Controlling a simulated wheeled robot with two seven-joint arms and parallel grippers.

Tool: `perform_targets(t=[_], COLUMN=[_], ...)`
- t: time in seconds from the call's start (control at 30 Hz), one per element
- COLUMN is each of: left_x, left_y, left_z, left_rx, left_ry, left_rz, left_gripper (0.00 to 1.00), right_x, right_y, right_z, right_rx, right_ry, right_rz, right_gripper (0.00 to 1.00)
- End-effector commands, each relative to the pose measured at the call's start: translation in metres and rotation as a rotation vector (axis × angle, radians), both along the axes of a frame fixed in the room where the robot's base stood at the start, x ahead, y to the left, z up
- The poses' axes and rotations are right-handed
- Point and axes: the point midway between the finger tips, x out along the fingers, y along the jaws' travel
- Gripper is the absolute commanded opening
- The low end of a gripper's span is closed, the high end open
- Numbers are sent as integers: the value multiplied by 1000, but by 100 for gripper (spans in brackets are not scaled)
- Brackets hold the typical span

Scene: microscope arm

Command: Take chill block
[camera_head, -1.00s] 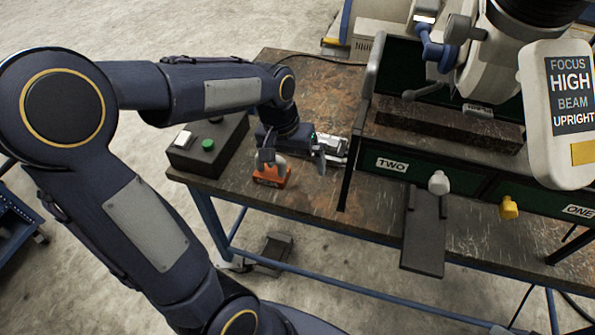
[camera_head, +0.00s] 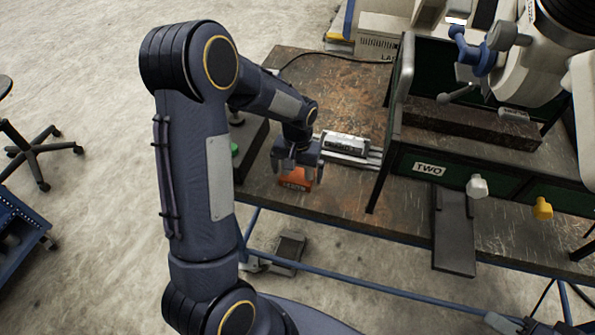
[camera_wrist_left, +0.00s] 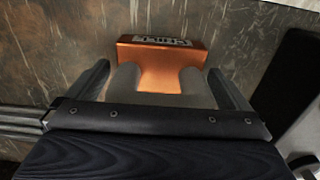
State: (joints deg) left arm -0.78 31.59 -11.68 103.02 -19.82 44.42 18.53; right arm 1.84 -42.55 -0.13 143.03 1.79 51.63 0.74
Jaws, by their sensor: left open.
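The chill block, an orange block with a dark label (camera_head: 295,181), lies on the worn bench top near its front left edge. It also shows in the left wrist view (camera_wrist_left: 160,60), label at the far end. My left gripper (camera_head: 298,170) is open and hangs over the block, pointing down, its fingers apart to either side of it. In the left wrist view my left gripper (camera_wrist_left: 160,72) has the block between and ahead of its fingers. Whether the fingers touch the block I cannot tell. My right gripper is out of view.
A silver-and-black device on rails (camera_head: 345,143) lies close behind the gripper. The dark control box with a green button (camera_head: 235,150) stands left, partly hidden by my arm. The drawer unit marked TWO (camera_head: 430,170) and the microscope (camera_head: 525,60) stand right.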

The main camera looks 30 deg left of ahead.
Motion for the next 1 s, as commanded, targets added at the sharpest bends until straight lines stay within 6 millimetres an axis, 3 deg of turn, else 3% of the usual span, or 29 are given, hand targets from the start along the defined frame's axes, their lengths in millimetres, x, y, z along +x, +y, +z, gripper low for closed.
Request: perform_targets(t=[0.23, 0.9, 1.0], left_x=[0, 0, 1], left_y=[0, 0, 0], left_z=[-1, -1, 1], left_rx=[0, 0, -1], left_ry=[0, 0, -5], left_rz=[0, 0, 0], left_gripper=[97, 11, 11], right_x=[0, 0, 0], right_y=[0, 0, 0], right_z=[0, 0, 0], right_rx=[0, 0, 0], right_ry=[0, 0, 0], right_rz=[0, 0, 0], right_gripper=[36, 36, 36])
